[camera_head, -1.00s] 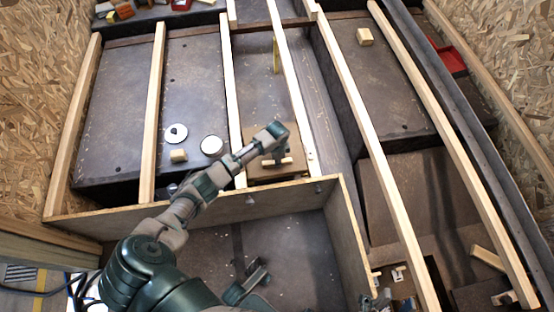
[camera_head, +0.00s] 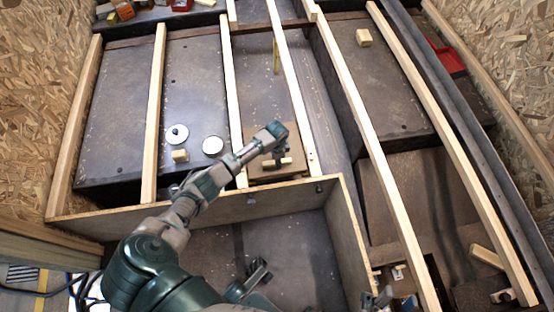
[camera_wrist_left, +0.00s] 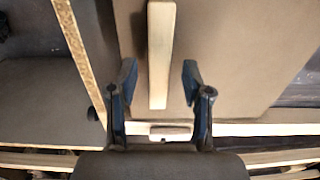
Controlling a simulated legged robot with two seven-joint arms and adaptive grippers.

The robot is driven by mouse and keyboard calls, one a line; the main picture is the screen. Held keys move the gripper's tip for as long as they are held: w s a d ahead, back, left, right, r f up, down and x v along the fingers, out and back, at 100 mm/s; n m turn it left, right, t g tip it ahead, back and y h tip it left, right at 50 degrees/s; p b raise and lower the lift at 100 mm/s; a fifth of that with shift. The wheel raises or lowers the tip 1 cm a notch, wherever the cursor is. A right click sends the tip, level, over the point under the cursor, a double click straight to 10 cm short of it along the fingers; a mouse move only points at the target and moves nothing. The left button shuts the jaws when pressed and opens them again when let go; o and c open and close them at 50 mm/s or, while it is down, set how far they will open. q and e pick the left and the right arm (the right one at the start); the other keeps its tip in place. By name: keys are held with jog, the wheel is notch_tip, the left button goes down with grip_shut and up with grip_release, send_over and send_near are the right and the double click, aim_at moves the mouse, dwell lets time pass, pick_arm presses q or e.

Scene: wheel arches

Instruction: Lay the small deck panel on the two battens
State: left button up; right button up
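The small deck panel (camera_head: 262,137) is a brown board with a pale wood cleat (camera_head: 278,163) on its top. It lies close to the left batten (camera_head: 231,98) and the right batten (camera_head: 288,90); I cannot tell whether it rests on them. My left gripper (camera_head: 278,153) is over the cleat. In the left wrist view my left gripper (camera_wrist_left: 158,85) is open, its fingers on either side of the cleat (camera_wrist_left: 160,50) with gaps, above the panel (camera_wrist_left: 235,50). My right gripper (camera_head: 259,270) is low in the box, partly hidden by my left arm.
A plywood box wall (camera_head: 200,212) stands just in front of the panel. More battens (camera_head: 370,140) run on the right. A red tray (camera_head: 447,57) is at the back right.

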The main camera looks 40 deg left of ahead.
pick_arm(q)
jog(key=shift+s+f, duration=0.1)
notch_tip(320, 180, up, 12)
dwell(0.5)
dwell(0.4)
